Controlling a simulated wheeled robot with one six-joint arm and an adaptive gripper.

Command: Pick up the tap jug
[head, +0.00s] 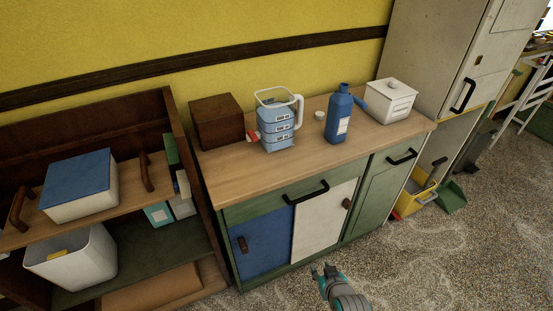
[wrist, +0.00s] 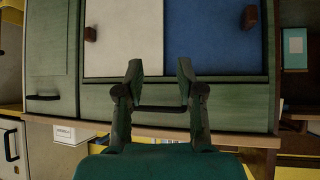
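The tap jug (head: 278,128) is a blue see-through jug with a white rim, a pale handle on its right and printed labels. A small red part, which looks like its tap, shows at its left side. It stands upright on the wooden counter top (head: 230,168), between a brown box and a blue bottle. My gripper (head: 325,271) is low in front of the cabinet, well below and apart from the jug. In the wrist view my gripper (wrist: 160,68) is open and empty, its fingers facing the cabinet front. The jug is not clearly visible there.
A brown box (head: 217,122) is left of the jug. A blue bottle (head: 339,115), a small white cap (head: 319,115) and a white lidded canister (head: 391,101) are to its right. The green cabinet has protruding black handles (head: 306,191). A brown shelf unit (head: 183,150) stands left. Floor in front is clear.

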